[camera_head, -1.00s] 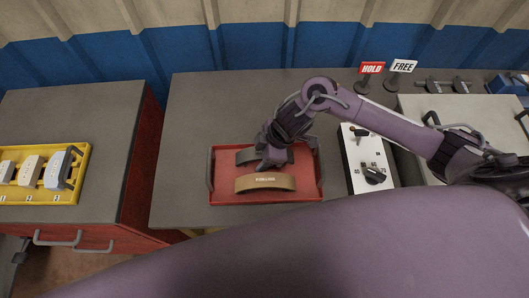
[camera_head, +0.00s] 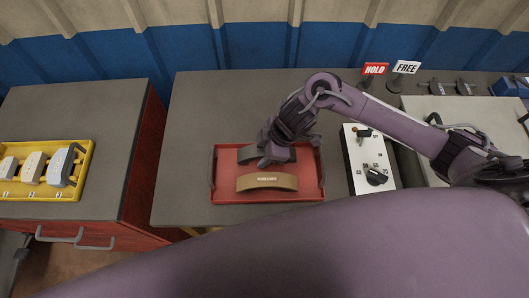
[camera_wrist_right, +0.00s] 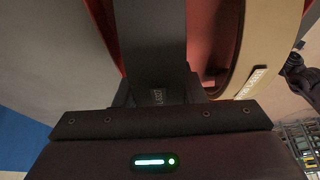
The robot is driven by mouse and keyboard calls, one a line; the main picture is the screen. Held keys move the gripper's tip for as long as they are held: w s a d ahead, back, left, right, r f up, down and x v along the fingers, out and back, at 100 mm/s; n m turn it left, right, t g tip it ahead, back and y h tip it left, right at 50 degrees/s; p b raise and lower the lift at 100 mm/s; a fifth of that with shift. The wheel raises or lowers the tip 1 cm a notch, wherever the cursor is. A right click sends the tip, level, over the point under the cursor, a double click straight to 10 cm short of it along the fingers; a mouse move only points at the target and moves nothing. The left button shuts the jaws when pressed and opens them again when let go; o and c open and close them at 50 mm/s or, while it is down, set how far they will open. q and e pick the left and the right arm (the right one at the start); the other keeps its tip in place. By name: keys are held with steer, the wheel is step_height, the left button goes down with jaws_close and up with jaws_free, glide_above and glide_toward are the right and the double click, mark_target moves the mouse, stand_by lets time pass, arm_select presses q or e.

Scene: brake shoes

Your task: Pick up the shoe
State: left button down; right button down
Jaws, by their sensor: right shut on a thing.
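A red tray (camera_head: 225,198) on the grey bench holds two curved shoes. The tan shoe (camera_head: 266,182), with a printed label, lies toward the front and is free of the gripper. The dark grey shoe (camera_head: 248,153) lies behind it, partly hidden by my right gripper (camera_head: 268,160). In the right wrist view the dark shoe (camera_wrist_right: 157,45) runs up from between the jaws of my right gripper (camera_wrist_right: 157,97), which is shut on it. The tan shoe (camera_wrist_right: 268,45) stands to its right, apart. I cannot tell whether the dark shoe is clear of the tray. My left gripper is out of view.
A white panel with knobs (camera_head: 361,180) stands right of the tray. Red HOLD (camera_head: 374,69) and white FREE (camera_head: 406,67) signs stand at the back. The bench left of the tray is clear.

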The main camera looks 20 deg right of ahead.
step_height(320, 180, up, 19)
steer(key=p, duration=0.4)
steer(key=w+d+r+m+t+h+b, duration=0.3)
steer(key=w+d+m, duration=0.3)
steer(key=m, duration=0.8)
steer(key=shift+w+d+m+h, duration=0.35)
steer(key=shift+d+h, duration=0.35)
steer(key=shift+d, duration=0.25)
steer(key=shift+s+r, duration=0.1)
